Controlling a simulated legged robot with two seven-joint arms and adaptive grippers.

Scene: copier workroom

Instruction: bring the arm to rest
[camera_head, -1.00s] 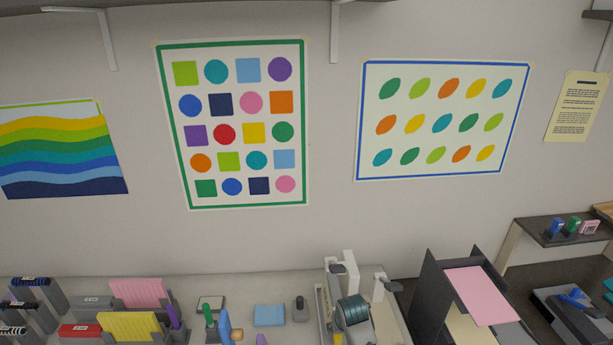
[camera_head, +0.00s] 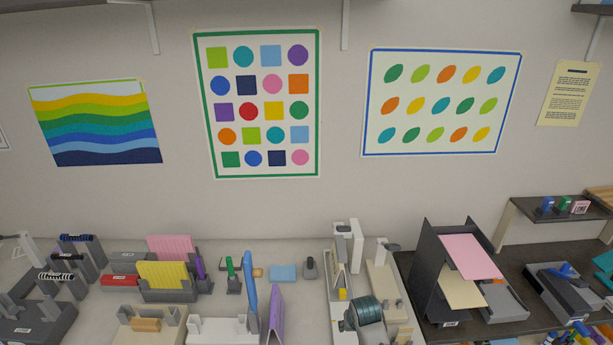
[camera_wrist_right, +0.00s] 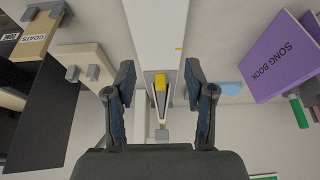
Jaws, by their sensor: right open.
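My right gripper (camera_wrist_right: 160,70) shows in the wrist view with its two dark fingers spread apart. Nothing is between the fingers in their grasp. A white device with a yellow piece (camera_wrist_right: 160,82) lies beyond the fingertips. In the head view a dark teal rounded part (camera_head: 365,314), apparently of my right arm, shows at the bottom centre. It is in front of the pale device with the yellow piece (camera_head: 342,293). The fingers cannot be made out there. My left gripper is not in view.
A dark paper rack (camera_head: 428,270) stands right of the arm. A purple book (camera_head: 275,312) stands to its left; it also shows in the wrist view (camera_wrist_right: 283,55). Pink and yellow folders (camera_head: 168,274) stand further left. The wall above holds posters.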

